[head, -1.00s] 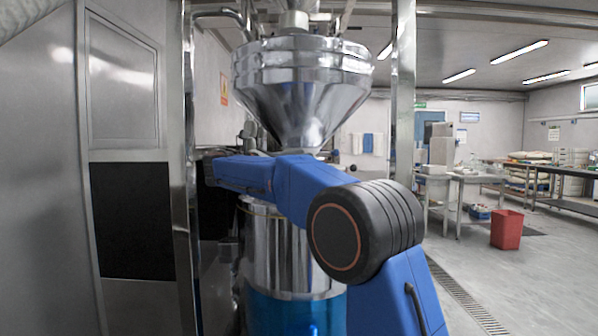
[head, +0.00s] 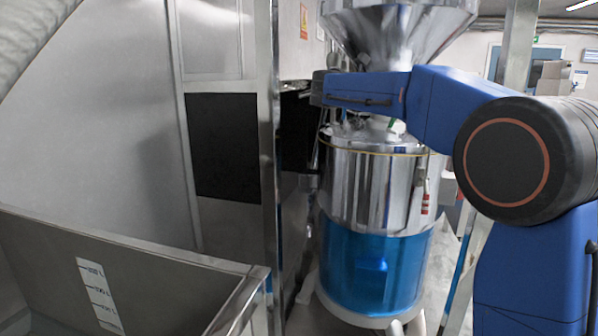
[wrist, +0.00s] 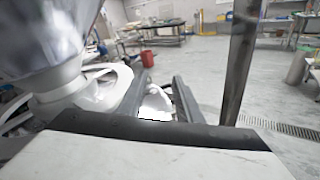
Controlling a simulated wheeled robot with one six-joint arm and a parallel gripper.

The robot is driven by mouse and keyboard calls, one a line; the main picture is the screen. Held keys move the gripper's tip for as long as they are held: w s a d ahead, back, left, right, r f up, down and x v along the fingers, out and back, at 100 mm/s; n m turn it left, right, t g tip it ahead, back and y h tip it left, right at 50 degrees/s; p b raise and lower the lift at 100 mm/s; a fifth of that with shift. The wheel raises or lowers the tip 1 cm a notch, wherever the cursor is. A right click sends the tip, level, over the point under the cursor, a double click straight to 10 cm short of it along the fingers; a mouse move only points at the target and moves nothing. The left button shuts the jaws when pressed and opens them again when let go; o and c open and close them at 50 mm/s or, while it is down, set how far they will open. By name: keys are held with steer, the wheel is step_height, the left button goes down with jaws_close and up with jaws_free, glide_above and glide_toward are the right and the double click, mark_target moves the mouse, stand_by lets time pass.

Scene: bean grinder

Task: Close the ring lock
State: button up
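A steel drum (head: 372,185) with a blue lower band (head: 375,265) stands right of centre in the head view. A thin yellowish ring (head: 380,151) runs around its upper rim. A small lever-like part with red and white marks (head: 425,198) hangs at the drum's right side; I cannot tell whether it is the ring lock. My blue arm crosses above the drum's lid and hides part of it.
A steel funnel (head: 395,28) hangs over the drum. A steel post (head: 268,150) stands left of the drum, beside a cabinet with a black panel (head: 224,148). An open steel bin (head: 130,275) fills the lower left. Open floor (wrist: 235,75) shows in the wrist view.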

steer(key=s+d+f+m+y, duration=0.3)
steer(key=s+f+y, duration=0.1)
steer(key=s+f, duration=0.6)
steer(key=s+d+f+m+y, duration=0.35)
steer(key=s+f, duration=0.45)
steer(key=s, duration=0.4)
steer(key=s+a+f+m+y, duration=0.4)
steer(key=s+a+f+m, duration=0.1)
steer(key=s+f, duration=0.6)
steer(key=s+a+f+m+y, duration=0.4)
steer(key=s+a+f+m, duration=0.1)
steer(key=s+f, duration=0.7)
steer(key=shift+a+m+y, duration=0.35)
steer(key=shift+a+m, duration=0.05)
steer(key=shift+m, duration=0.15)
